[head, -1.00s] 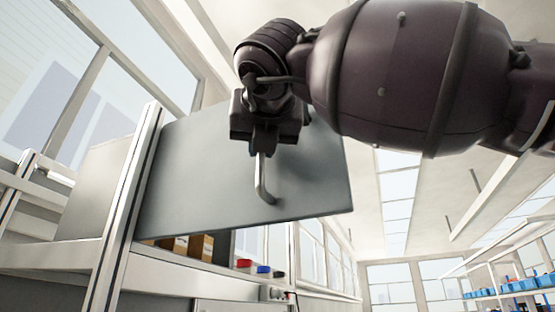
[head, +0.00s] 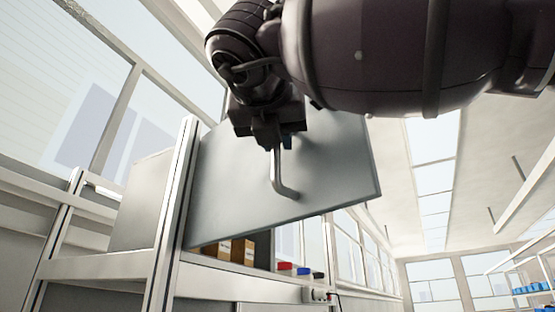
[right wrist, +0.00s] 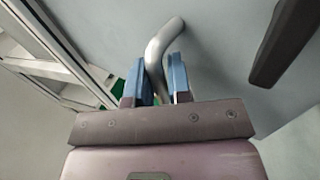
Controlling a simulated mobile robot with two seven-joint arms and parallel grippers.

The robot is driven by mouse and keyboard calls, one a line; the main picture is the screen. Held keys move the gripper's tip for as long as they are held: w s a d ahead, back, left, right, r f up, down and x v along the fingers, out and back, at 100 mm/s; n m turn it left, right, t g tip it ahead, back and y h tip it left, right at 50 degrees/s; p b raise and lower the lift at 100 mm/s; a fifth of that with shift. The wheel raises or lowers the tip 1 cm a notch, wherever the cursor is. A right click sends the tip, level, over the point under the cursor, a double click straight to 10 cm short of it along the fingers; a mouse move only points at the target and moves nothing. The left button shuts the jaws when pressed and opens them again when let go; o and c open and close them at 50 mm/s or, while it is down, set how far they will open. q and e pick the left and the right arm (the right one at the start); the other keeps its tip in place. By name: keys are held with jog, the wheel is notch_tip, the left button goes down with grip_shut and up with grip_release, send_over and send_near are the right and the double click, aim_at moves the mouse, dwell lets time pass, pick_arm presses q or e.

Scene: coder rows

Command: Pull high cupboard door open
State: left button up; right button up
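The high cupboard door (head: 330,165) is a flat grey panel standing at an angle out from the cupboard frame (head: 172,225). Its bent metal handle (head: 277,175) is on the face toward me. My right gripper (head: 274,143) comes from the upper right and is at the handle's upper part. In the right wrist view, the blue-padded fingers of my right gripper (right wrist: 161,80) are closed around the handle (right wrist: 160,45), one on each side. The arm hides the door's upper part. My left gripper is in neither view.
Below the door, cardboard boxes (head: 240,251) and small red and blue items (head: 285,266) sit on a shelf. A socket strip (head: 316,295) is at the right end. Windows line the left and back. Shelving with blue bins (head: 535,287) stands far right.

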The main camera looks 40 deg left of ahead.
jog(key=o, duration=0.3)
jog(key=b+v, duration=0.1)
jog(key=v, duration=0.9)
jog(key=shift+s+d, duration=0.25)
jog(key=shift+s, duration=0.1)
dwell(0.3)
